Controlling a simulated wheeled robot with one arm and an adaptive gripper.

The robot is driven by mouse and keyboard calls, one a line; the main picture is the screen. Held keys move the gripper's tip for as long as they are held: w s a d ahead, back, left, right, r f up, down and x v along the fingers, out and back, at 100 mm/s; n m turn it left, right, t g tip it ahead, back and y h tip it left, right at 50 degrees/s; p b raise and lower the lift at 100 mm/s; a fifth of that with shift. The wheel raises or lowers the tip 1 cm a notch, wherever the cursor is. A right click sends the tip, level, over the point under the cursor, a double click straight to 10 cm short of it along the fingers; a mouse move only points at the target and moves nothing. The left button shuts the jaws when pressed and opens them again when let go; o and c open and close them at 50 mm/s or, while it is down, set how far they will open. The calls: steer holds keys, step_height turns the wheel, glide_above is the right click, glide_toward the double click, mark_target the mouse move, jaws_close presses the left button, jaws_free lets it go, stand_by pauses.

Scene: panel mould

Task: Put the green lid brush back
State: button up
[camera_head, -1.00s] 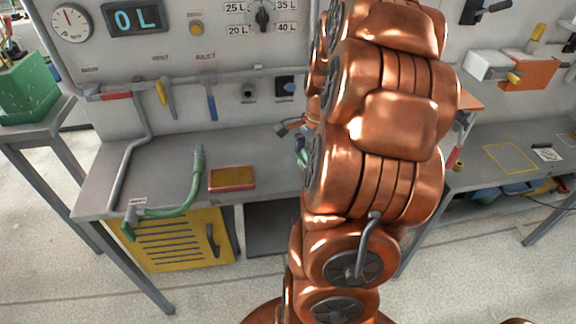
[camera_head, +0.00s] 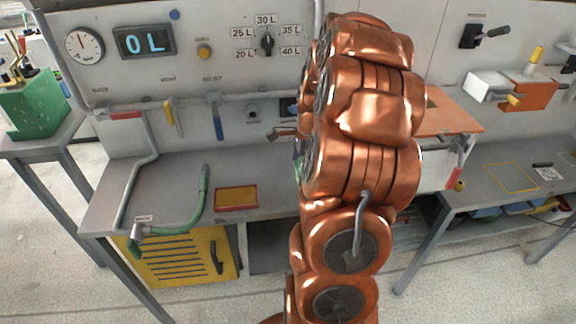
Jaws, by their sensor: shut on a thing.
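My copper arm stands in the middle of the view, and its far end is hidden behind its own links. My gripper and its fingertips cannot be made out, nor anything held in them. I cannot pick out a green lid brush with certainty. A small green piece (camera_head: 298,168) shows at the left edge of my arm, mostly covered, and I cannot tell what it is.
A green hose (camera_head: 204,190) and a red-rimmed yellow tray (camera_head: 236,198) lie on the grey bench (camera_head: 165,180). A green bin (camera_head: 36,108) with tools stands at left. An orange-brown panel (camera_head: 447,114) shows right of my arm.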

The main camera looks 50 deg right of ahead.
steer(key=w, duration=0.2)
steer(key=w+p, duration=0.1)
steer(key=w, duration=0.2)
steer(key=shift+d+f, duration=0.2)
steer(key=shift+f+p, duration=1)
steer(key=shift+f, duration=0.85)
steer(key=shift+f, duration=0.1)
steer(key=o, duration=0.9)
steer(key=shift+c, duration=0.2)
